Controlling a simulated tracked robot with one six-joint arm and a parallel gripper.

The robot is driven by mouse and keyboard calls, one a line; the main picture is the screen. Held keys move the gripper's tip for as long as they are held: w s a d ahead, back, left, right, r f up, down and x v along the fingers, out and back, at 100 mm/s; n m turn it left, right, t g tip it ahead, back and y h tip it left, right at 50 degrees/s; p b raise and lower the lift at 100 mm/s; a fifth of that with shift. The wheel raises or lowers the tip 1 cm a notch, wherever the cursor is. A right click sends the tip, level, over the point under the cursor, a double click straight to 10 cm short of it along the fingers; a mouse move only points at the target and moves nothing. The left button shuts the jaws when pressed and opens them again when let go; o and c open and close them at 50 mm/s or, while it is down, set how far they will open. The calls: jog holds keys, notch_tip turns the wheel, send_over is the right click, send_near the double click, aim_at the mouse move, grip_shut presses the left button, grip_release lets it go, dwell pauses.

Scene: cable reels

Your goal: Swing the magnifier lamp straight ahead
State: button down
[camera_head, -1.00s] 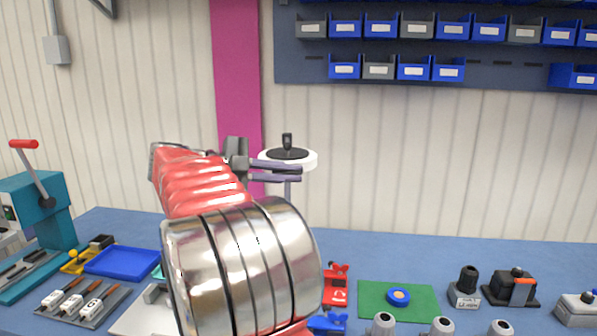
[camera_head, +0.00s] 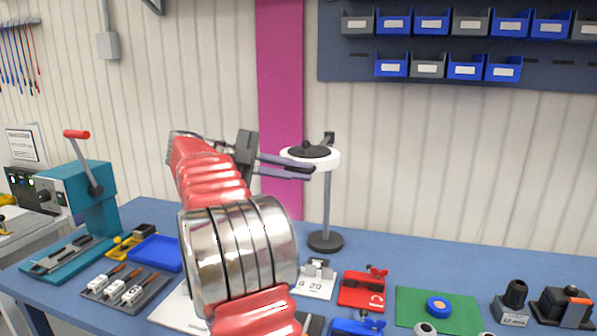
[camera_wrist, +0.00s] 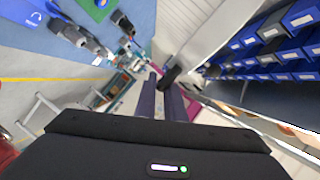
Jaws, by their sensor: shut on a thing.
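The magnifier lamp has a white ring head with a dark top (camera_head: 311,157), a thin grey post (camera_head: 327,205) and a round dark base (camera_head: 326,242) standing on the bench. Its head hangs to the left of the post top. My gripper (camera_head: 302,168) comes from the left, its fingers at the near left rim of the head and shut on the lamp. The exact contact is hard to see. In the wrist view, my gripper's two fingers (camera_wrist: 162,97) reach forward, with a dark part of the lamp (camera_wrist: 169,77) near their tips.
On the blue bench (camera_head: 385,250) lie a red fixture (camera_head: 362,290), a green mat (camera_head: 412,310) with a blue disc, and a blue tray (camera_head: 156,252). A teal lever press (camera_head: 85,190) stands at the left. Bins (camera_head: 430,68) hang on the wall behind.

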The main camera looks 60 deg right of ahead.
jog(key=shift+w+f, duration=0.1)
jog(key=shift+f, duration=0.2)
jog(key=c, duration=2.2)
grip_release()
jog(key=shift+o, duration=0.4)
jog(key=shift+r, duration=0.1)
jog(key=shift+r, duration=0.15)
